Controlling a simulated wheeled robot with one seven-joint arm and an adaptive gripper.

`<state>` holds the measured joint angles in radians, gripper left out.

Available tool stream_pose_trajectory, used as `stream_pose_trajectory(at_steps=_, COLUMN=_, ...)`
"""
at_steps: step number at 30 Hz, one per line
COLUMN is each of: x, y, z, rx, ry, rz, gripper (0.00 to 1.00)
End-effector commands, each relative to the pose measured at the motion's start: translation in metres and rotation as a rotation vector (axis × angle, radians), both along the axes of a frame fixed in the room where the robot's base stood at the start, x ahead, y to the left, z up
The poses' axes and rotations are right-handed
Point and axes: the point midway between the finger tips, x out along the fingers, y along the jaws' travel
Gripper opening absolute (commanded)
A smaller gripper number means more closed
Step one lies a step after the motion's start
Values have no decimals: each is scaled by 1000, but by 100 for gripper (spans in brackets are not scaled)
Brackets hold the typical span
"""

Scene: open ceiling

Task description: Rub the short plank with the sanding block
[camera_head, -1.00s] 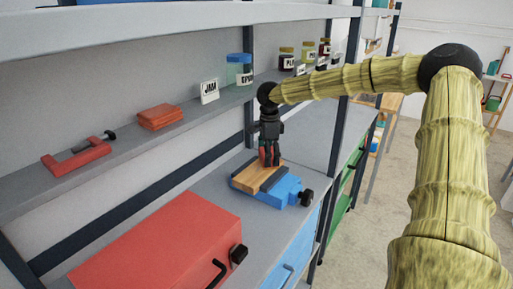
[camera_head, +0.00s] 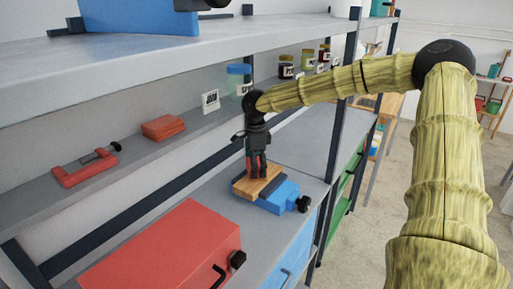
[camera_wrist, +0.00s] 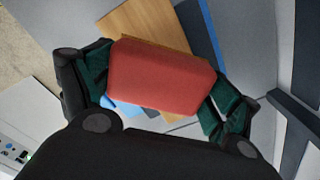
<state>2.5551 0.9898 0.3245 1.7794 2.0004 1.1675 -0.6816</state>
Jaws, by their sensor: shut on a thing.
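My gripper (camera_head: 257,175) is shut on a red sanding block (camera_wrist: 162,72), which spans between both fingers in the wrist view. In the head view the fingers mostly hide the block. The short plank (camera_head: 246,188) is light wood and lies flat in a blue vise (camera_head: 283,198) on the grey bench. The plank also shows beneath the block in the wrist view (camera_wrist: 140,20). My gripper is upright above the plank; I cannot tell whether the block touches it.
A red toolbox (camera_head: 165,250) stands on the bench in front. An upper shelf (camera_head: 200,50) overhangs. Bare bench lies beyond the vise.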

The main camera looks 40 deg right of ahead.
Motion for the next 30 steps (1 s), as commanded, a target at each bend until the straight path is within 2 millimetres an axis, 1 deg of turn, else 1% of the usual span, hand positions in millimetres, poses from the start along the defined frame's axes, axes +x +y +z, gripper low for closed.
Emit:
stream_pose_trajectory(at_steps=1, x=-1, y=0, z=7, rx=1, ry=4, rz=0, gripper=67)
stream_pose_trajectory(at_steps=3, x=-1, y=0, z=13, rx=1, ry=3, rz=1, gripper=67)
stream_pose_trajectory(at_steps=16, x=2, y=3, z=51, rx=1, ry=3, rz=4, gripper=67)
stream_pose_trajectory(at_steps=20, x=2, y=3, z=55, rx=1, ry=3, rz=5, gripper=67)
stream_pose_trajectory(at_steps=30, x=2, y=3, z=54, rx=1, ry=3, rz=5, gripper=67)
